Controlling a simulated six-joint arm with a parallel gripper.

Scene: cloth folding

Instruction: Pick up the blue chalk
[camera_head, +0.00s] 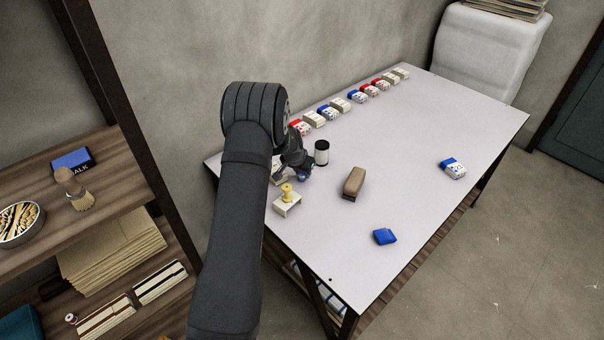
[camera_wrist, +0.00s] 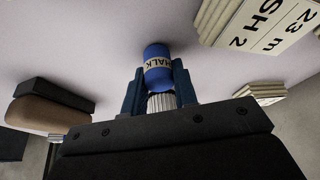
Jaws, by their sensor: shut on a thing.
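My gripper (camera_wrist: 156,82) is shut on a blue chalk (camera_wrist: 157,62), a small rounded blue piece with a pale label whose visible letters read "HALK". The fingers press on its two sides, and a white ribbed part shows just below it between them. In the head view my gripper (camera_head: 302,170) is low over the near left part of the table, and only a little blue shows at its tip. Whether the chalk touches the tabletop is hard to tell.
On the table (camera_head: 420,130) are a black-and-white cylinder (camera_head: 321,153), a yellow-knobbed white block (camera_head: 287,204), a brown eraser (camera_head: 353,184), a blue block (camera_head: 384,237) and a blue-and-white box (camera_head: 453,169). Several small boxes line the wall side. A shelf (camera_head: 120,150) stands at left.

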